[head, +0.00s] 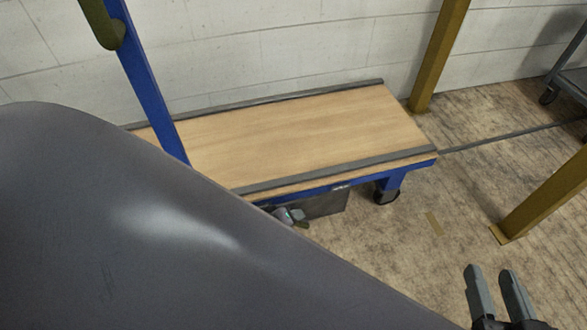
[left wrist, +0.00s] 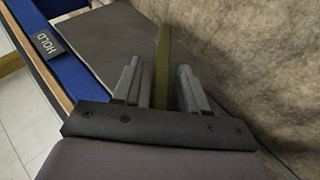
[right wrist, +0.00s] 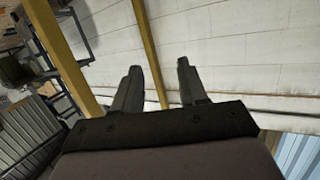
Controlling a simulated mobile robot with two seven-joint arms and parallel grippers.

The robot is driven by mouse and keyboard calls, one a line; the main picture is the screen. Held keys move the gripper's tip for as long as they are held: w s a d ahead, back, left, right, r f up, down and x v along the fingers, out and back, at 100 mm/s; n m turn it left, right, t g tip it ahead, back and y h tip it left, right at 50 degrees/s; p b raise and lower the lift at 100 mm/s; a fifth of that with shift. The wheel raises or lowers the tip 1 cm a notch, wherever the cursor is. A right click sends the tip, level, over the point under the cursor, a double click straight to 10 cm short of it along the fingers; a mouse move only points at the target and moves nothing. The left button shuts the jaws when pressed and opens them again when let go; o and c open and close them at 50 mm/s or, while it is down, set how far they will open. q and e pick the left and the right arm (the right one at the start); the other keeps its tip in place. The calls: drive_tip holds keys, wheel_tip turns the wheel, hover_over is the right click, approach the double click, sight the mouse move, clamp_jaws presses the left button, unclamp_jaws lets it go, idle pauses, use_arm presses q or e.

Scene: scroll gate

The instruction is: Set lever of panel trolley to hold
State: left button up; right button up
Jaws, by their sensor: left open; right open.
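The panel trolley has a wooden deck (head: 290,130) on a blue frame (head: 325,187). In the left wrist view a dark label reading HOLD (left wrist: 47,44) is on the blue frame. An olive-green lever (left wrist: 163,55) lies between the spread fingers of my left gripper (left wrist: 160,88), with no clear grip on it. In the head view my left arm covers the near left of the trolley; only a small bit of the left gripper (head: 290,215) shows below the deck edge. My right gripper (head: 495,290) is open and empty at the lower right, away from the trolley.
A blue post (head: 150,90) with an olive piece (head: 103,25) rises at the trolley's left. Yellow posts (head: 438,55) (head: 545,198) stand to the right. A dark box (head: 325,203) is under the deck. A grey cart (head: 572,75) is far right. Floor is open between trolley and right post.

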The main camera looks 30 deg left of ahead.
use_arm(q)
clamp_jaws()
